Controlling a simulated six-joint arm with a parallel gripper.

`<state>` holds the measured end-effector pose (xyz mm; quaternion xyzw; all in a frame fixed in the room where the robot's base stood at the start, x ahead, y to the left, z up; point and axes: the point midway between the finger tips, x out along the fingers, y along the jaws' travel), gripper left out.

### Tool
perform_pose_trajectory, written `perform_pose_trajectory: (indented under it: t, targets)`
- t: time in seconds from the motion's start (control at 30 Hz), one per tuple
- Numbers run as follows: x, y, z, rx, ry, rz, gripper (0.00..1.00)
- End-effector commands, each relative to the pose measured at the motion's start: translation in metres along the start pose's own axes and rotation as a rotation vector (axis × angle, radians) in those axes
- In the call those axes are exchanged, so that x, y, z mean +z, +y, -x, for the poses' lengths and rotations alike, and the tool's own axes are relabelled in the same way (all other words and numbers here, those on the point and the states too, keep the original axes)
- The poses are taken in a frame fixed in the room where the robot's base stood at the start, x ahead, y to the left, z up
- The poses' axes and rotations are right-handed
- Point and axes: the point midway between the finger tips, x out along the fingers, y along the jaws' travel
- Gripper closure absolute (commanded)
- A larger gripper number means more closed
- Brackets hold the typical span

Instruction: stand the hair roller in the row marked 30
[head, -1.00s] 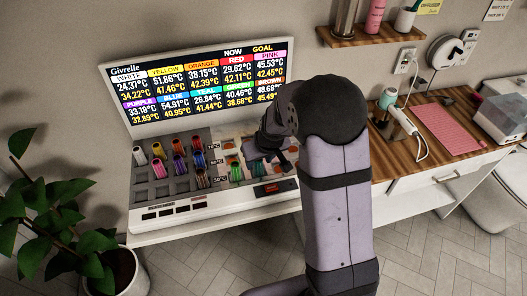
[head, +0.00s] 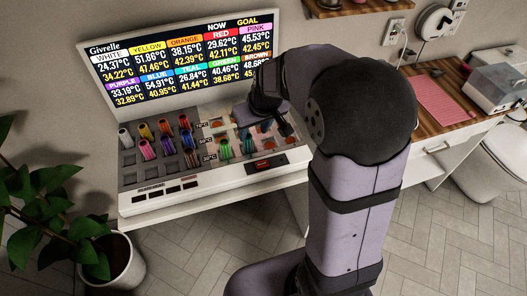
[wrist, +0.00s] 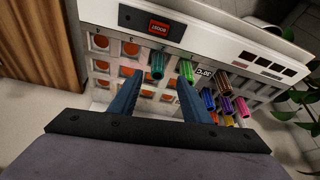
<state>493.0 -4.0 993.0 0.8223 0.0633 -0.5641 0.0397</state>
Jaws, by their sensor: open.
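A green roller (wrist: 186,70) and a teal roller (wrist: 157,65) stand side by side in the front row of the heating board (wrist: 270,75), beside the 30 label (wrist: 205,72), which is upside down in the wrist view. In the head view both rollers stand right of the 30 label (head: 209,157). My gripper (wrist: 160,90) is open and empty above the orange-bottomed wells (wrist: 131,48). Its fingers are apart from both rollers. In the head view my gripper (head: 275,122) hides part of the wells at the back right.
Several coloured rollers (head: 168,145) stand in the grey wells at left. The temperature screen (head: 180,62) rises behind the board. A potted plant (head: 95,250) is at the left. A wooden counter (head: 465,105) with a pink mat (head: 440,103) lies at the right.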

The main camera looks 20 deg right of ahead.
Motion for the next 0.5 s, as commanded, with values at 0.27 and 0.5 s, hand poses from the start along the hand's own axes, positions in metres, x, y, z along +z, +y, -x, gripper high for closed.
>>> perform_pose_trajectory:
  t: [0.27,0.5]
  targets:
    - [0.116,-0.024,0.013,0.001,-0.201,-0.077,0.56]
    - [0.202,-0.034,0.025,0.028,-0.347,-0.135,0.56]
